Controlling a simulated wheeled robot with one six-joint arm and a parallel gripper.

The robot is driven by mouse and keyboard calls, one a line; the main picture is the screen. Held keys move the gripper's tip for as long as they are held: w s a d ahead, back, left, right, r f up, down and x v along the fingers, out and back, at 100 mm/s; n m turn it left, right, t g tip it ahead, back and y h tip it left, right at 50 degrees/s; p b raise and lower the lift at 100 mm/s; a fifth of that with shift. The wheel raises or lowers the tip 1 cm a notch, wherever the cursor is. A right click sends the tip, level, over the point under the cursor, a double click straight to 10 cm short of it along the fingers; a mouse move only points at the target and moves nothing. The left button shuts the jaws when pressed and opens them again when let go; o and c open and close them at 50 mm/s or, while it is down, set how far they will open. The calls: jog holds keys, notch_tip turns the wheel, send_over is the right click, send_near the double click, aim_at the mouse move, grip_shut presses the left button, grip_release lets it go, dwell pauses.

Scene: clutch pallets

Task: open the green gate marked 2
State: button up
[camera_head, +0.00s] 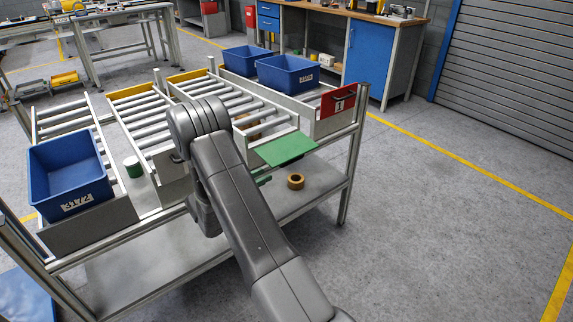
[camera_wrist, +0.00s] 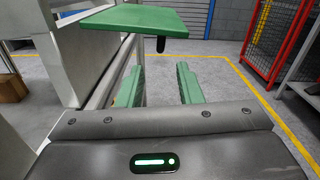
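The green gate (camera_head: 287,148) lies about flat, sticking out from the front end of a roller lane on the rack. No number shows on it. In the wrist view the gate (camera_wrist: 132,20) is at the top, with a short black handle (camera_wrist: 160,44) hanging at its near underside. My gripper (camera_wrist: 159,78) has green fingers spread apart, with nothing between them. It is below the gate and apart from the handle. In the head view part of my gripper (camera_head: 263,180) shows just under the gate; my arm hides the rest.
A red gate (camera_head: 338,102) marked 1 stands upright to the right. Blue bins (camera_head: 68,174) (camera_head: 288,73) sit on other lanes. A brown tape roll (camera_head: 295,181) lies on the lower shelf. The floor to the right is clear.

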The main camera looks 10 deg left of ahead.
aim_at(282, 167)
jog(key=x, duration=1)
jog(key=shift+w+d, duration=0.25)
grip_shut()
